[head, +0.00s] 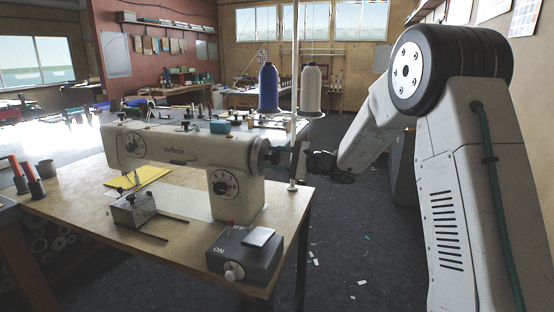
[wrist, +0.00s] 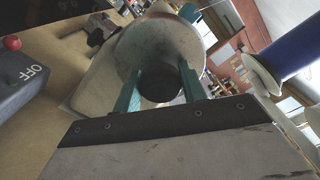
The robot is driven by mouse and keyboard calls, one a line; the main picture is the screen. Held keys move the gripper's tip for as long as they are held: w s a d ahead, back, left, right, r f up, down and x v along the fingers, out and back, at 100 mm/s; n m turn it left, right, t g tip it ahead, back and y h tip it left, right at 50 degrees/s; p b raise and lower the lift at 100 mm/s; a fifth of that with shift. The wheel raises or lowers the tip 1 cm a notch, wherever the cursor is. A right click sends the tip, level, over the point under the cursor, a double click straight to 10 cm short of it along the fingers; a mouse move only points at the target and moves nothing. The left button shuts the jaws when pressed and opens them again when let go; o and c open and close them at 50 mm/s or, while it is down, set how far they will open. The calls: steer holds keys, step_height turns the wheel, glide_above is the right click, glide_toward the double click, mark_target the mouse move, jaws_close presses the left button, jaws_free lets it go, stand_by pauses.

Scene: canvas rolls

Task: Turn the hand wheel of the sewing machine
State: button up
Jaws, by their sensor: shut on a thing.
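The cream sewing machine (head: 185,155) stands on a wooden table, its arm running left to right. Its hand wheel (wrist: 150,38) is a pale round disc in the wrist view, with a dark round hub (wrist: 160,86) facing me. In the head view the wheel is at the machine's right end, partly hidden by my gripper (head: 313,162). In the wrist view the two teal fingers of my gripper (wrist: 160,73) lie on either side of the dark hub, shut on it. The exact contact at the fingertips is hard to see.
A grey switch box (head: 243,256) sits at the table's front right corner. A blue thread spool (head: 268,88) and a white one (head: 311,88) stand behind the wheel by a thin upright pole (head: 295,60). The floor right of the table is mostly clear.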

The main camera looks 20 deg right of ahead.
steer(key=m, duration=0.7)
steer(key=shift+f, duration=0.1)
steer(key=m, duration=0.6)
steer(key=shift+f, duration=0.1)
steer(key=shift+a+m, duration=0.1)
steer(key=shift+m, duration=0.2)
steer(key=o, duration=1)
steer(key=v, duration=0.8)
